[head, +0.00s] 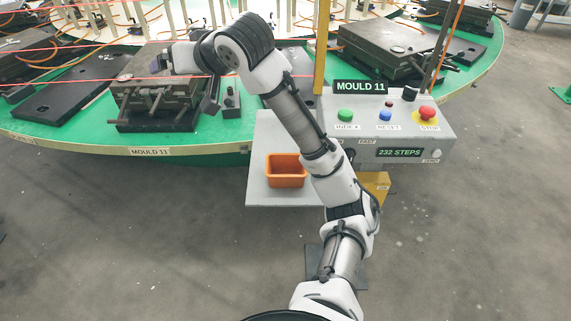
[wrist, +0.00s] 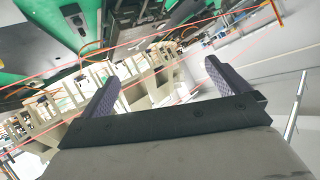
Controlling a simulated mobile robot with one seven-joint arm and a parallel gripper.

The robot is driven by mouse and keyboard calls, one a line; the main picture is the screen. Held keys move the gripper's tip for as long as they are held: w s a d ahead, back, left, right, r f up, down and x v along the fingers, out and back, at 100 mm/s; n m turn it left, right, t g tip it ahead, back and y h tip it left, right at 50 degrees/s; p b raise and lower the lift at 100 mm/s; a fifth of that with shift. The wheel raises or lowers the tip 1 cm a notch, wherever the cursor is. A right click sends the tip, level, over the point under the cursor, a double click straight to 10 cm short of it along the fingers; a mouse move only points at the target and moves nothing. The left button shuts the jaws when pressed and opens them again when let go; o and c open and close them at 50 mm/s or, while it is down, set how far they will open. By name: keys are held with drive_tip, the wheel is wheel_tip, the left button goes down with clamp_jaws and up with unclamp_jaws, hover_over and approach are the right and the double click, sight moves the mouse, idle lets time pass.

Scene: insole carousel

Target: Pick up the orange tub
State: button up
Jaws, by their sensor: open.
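The orange tub (head: 286,171) stands upright on a light grey shelf (head: 262,193) below the control box, in the head view. It looks empty. It does not show in the wrist view. My gripper (head: 157,64) is far up and to the left of the tub, over the mould on the carousel marked MOULD 11. In the wrist view my gripper (wrist: 160,85) has its two fingers spread wide apart, with nothing between them.
The control box (head: 395,128) with buttons stands right of my arm, beside a yellow post (head: 320,50). The green carousel (head: 60,140) carries dark moulds (head: 150,90). Red lines cross above it. The grey floor in front is clear.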

drive_tip(key=s+d+f+m+g+h, duration=0.25)
drive_tip(key=d+f+g+h, duration=0.2)
drive_tip(key=d, duration=0.45)
drive_tip(key=m+g+h, duration=0.3)
drive_tip(key=g+h, duration=0.1)
drive_tip(key=h, duration=0.1)
hover_over(286, 165)
drive_tip(key=s, duration=0.3)
wheel_tip(286, 165, down, 3)
drive_tip(key=shift+y, duration=0.25)
drive_tip(key=f, duration=0.4)
drive_tip(key=f+p, duration=0.1)
drive_tip(key=f, duration=0.2)
drive_tip(key=shift+w+a+f, duration=0.1)
drive_tip(key=shift+w+f, duration=0.1)
drive_tip(key=shift+f, duration=0.2)
drive_tip(key=shift+s+f+p, duration=0.1)
drive_tip(key=shift+f+p, duration=0.7)
drive_tip(key=shift+f, duration=1.8)
drive_tip(key=c, duration=1)
drive_tip(key=shift+r, duration=0.15)
